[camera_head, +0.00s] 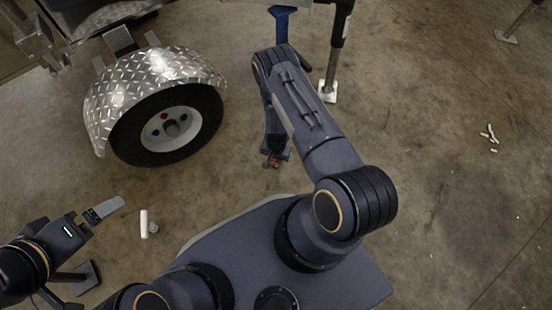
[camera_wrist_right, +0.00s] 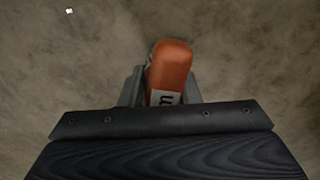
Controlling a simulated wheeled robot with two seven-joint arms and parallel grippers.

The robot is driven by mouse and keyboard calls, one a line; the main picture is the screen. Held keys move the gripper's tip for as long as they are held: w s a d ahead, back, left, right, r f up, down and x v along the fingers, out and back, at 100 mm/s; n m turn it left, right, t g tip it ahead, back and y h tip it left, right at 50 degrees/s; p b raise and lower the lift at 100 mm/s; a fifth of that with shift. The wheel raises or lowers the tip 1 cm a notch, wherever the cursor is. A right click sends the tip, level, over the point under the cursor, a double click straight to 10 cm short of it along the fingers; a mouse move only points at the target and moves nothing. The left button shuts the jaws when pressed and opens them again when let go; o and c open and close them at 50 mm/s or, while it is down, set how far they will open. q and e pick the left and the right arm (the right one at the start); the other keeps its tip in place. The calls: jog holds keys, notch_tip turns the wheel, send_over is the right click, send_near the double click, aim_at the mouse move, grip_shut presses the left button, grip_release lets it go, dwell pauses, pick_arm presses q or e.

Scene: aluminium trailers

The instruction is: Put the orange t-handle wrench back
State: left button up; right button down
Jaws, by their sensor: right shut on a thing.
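The orange t-handle wrench (camera_wrist_right: 168,66) is between the fingers of my right gripper (camera_wrist_right: 160,88) in the right wrist view. Its rounded orange end points up and away from the palm, with a pale label bearing a dark mark near the fingers. The rest of it is hidden by the gripper. In the head view, my right gripper (camera_head: 274,160) is shut on it above bare floor, and only a small orange patch shows. My left gripper (camera_head: 104,208) is at the lower left, away from the wrench; its jaw state is unclear.
A trailer wheel (camera_head: 172,128) under a diamond-plate fender (camera_head: 150,76) stands at the upper left. A support leg (camera_head: 336,50) on a white foot and a blue post (camera_head: 281,22) are at the top. White pieces (camera_head: 490,134) lie on the right floor, otherwise open.

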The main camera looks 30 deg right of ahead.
jog(key=c, duration=1.1)
grip_release()
jog(key=shift+r, duration=0.1)
